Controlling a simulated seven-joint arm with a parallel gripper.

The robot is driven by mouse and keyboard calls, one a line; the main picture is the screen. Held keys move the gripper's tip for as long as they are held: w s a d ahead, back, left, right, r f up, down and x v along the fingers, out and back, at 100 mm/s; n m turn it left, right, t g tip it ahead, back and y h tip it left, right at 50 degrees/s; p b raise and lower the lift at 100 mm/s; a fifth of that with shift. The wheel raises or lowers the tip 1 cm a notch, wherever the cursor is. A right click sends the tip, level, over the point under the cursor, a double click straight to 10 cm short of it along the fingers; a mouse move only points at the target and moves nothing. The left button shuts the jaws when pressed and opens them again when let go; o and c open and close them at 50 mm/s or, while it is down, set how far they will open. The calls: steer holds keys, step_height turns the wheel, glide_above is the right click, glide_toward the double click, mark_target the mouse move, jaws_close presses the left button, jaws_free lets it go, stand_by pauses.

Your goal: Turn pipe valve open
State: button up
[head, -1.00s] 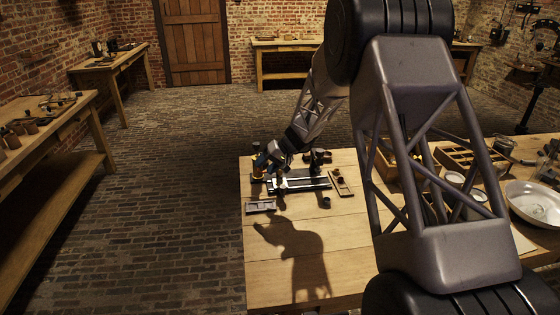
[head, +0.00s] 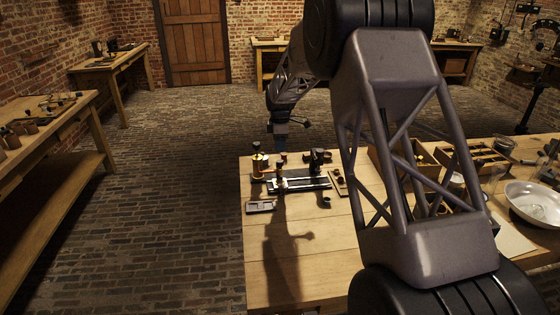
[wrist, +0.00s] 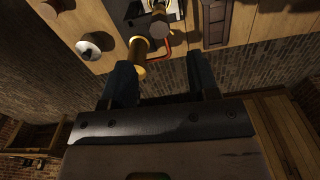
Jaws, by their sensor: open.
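My gripper (wrist: 162,70) is open, with its two dark fingers apart and nothing held between them. In the head view my gripper (head: 279,143) hangs above the far edge of the wooden table, and its fingertips are hard to make out. A brass cylinder with a dark top (head: 258,163) stands upright at the table's far left corner. A brass cylinder (wrist: 138,55) with a reddish bent pipe (wrist: 165,54) shows in the wrist view, just ahead of the left finger. I cannot tell for certain which part is the pipe valve or how far it is turned.
A dark flat apparatus (head: 305,184) lies beside the brass cylinder. A small tray (head: 261,206) sits at the left edge, and a small dark cup (head: 326,202) stands in front. Wooden boxes and a pale bowl (head: 535,203) are at the right. The front left tabletop is clear.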

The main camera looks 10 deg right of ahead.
mark_target(280, 161)
stand_by(0.4)
steer(key=shift+f, duration=3.95)
steer(key=shift+c, duration=0.3)
steer(key=c, duration=0.9)
steer(key=shift+m, duration=0.4)
steer(key=shift+o, duration=0.2)
steer(key=shift+d+m, duration=0.1)
steer(key=shift+m, duration=2.3)
